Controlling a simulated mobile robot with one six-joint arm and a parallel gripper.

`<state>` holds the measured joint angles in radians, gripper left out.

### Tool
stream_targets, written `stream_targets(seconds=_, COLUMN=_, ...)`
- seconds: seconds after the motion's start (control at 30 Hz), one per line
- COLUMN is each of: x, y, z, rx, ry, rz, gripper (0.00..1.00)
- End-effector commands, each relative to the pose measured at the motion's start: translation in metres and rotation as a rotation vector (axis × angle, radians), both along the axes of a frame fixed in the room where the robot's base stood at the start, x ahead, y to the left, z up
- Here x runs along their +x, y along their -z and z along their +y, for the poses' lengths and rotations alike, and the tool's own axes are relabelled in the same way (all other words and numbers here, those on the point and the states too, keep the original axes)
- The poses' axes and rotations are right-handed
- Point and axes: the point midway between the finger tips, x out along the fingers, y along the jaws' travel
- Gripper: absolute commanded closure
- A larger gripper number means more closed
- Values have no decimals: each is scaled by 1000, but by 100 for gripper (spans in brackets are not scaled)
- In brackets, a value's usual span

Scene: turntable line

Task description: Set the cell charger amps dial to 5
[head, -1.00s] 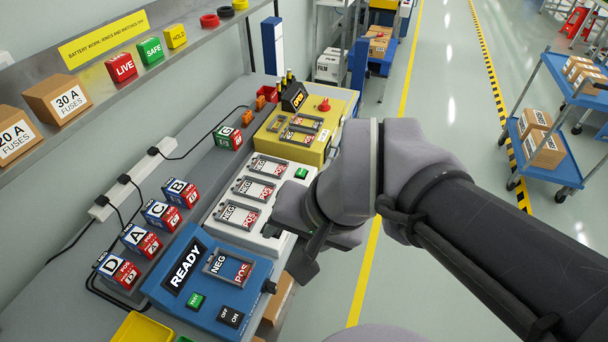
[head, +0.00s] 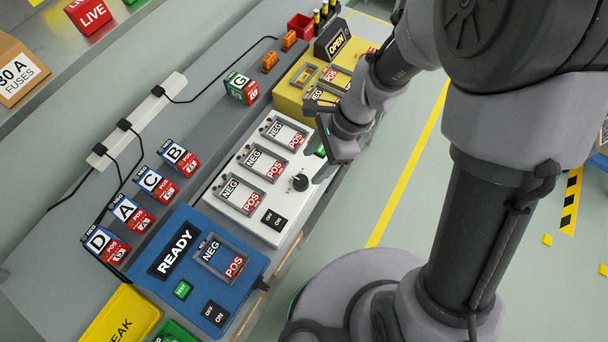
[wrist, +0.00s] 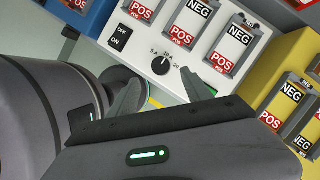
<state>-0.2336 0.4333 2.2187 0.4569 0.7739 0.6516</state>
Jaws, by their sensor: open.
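The white cell charger (head: 293,212) stands on the bench between a blue box and a yellow box, with several NEG/POS bays on top. Its black round dial (head: 300,182) is on the front part, beside a black OFF/ON switch (head: 273,219). My gripper (head: 330,143) is beside the charger's right edge. In the wrist view its open, empty fingers (wrist: 163,80) frame the dial without visible contact.
The blue READY tester (head: 205,283) is at the front and the yellow OPEN box (head: 290,98) at the back. Cells D, A, C and B (head: 176,157) line the left, cell G (head: 241,88) farther back. A yellow bin (head: 122,315) is in front.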

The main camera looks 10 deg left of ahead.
Motion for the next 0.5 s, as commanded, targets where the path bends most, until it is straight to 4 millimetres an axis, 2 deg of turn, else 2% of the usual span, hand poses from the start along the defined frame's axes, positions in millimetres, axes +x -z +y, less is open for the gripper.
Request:
stream_targets(seconds=0.03, x=-3, y=20, z=5, rx=0, ry=-2, rz=3, gripper=42)
stream_targets(seconds=0.2, x=-9, y=56, z=20, rx=-1, ry=-2, rz=1, gripper=42)
stream_targets(seconds=0.33, x=-11, y=70, z=26, rx=0, ry=0, rz=0, gripper=42)
stream_targets(seconds=0.5, x=-12, y=73, z=28, rx=0, ry=0, rz=-1, gripper=42)
